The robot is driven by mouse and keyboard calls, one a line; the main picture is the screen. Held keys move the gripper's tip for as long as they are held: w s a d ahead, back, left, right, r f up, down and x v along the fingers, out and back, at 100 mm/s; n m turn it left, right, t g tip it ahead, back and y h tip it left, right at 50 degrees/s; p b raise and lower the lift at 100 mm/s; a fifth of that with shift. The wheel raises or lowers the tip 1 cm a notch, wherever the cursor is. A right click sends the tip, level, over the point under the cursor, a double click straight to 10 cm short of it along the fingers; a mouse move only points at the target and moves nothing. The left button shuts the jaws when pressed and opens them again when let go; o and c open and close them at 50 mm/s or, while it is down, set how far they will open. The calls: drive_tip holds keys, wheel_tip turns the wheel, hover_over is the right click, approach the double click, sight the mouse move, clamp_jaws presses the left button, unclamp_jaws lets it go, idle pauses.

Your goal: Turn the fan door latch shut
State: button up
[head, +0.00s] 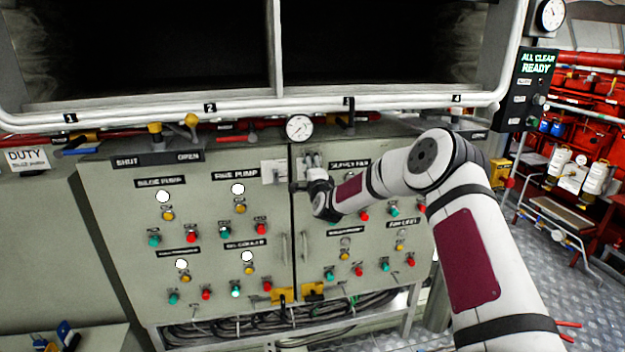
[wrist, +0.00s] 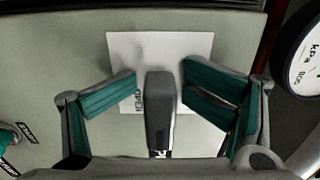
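The latch shows in the wrist view as a dark lever (wrist: 160,110) on a pale plate (wrist: 185,42) with partly covered lettering, where "OPEN" can be read. My gripper (wrist: 159,72) has its two green-padded fingers apart, one on each side of the lever. Narrow gaps show between the fingertips and the lever; contact cannot be told.
A round gauge (head: 299,128) sits just above my gripper; it is also at the right of the wrist view (wrist: 306,62). Buttons and lamps cover both cabinet doors (head: 215,285). A pipe rail (head: 250,108) runs above.

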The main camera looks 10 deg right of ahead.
drive_tip(key=shift+s, duration=0.1)
drive_tip(key=c, duration=0.5)
drive_tip(key=shift+s+p, duration=1.35)
drive_tip(key=shift+s, duration=0.4)
drive_tip(key=shift+c, duration=0.4)
drive_tip(key=shift+c, duration=0.5)
clamp_jaws()
drive_tip(key=shift+o, duration=0.5)
unclamp_jaws()
drive_tip(key=shift+w, duration=0.1)
